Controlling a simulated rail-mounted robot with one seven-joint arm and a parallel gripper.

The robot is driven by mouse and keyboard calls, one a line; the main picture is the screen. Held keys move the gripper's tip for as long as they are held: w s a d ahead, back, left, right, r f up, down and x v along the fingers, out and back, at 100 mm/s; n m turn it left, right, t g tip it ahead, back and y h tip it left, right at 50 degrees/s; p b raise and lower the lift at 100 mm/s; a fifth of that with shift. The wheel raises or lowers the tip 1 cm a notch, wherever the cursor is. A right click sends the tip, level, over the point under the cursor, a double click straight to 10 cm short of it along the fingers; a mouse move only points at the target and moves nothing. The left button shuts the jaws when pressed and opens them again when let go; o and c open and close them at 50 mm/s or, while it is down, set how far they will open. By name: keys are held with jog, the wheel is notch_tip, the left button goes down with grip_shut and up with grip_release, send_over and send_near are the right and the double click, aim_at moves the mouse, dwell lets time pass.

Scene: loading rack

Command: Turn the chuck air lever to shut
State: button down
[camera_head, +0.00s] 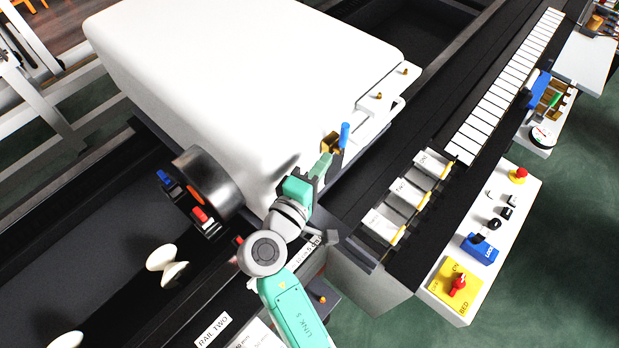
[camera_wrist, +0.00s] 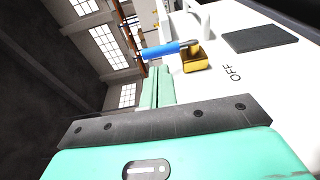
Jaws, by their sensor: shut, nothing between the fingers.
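A lever with a blue handle (camera_head: 345,134) sits on a brass block (camera_head: 329,142) at the near right end of the large white housing. In the wrist view the blue handle (camera_wrist: 163,50) points left from the brass block (camera_wrist: 195,63), with the word OFF (camera_wrist: 232,72) printed on the white surface beside it. My gripper (camera_head: 325,160) is shut and empty, its green fingertips close to the lever. In the wrist view the fingertips (camera_wrist: 157,70) are just below the blue handle. I cannot tell whether they touch it.
The white housing (camera_head: 240,80) fills the space behind my gripper. A metal chuck (camera_head: 208,182) with coloured jaws is at left. Labelled white blocks (camera_head: 384,224) stand on the black rail at right. A white control panel (camera_head: 500,225) carries a red knob and buttons.

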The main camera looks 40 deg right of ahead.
aim_at(342, 137)
jog(key=shift+p+x, duration=0.35)
jog(key=shift+x, duration=2.35)
jog(key=shift+r, duration=0.1)
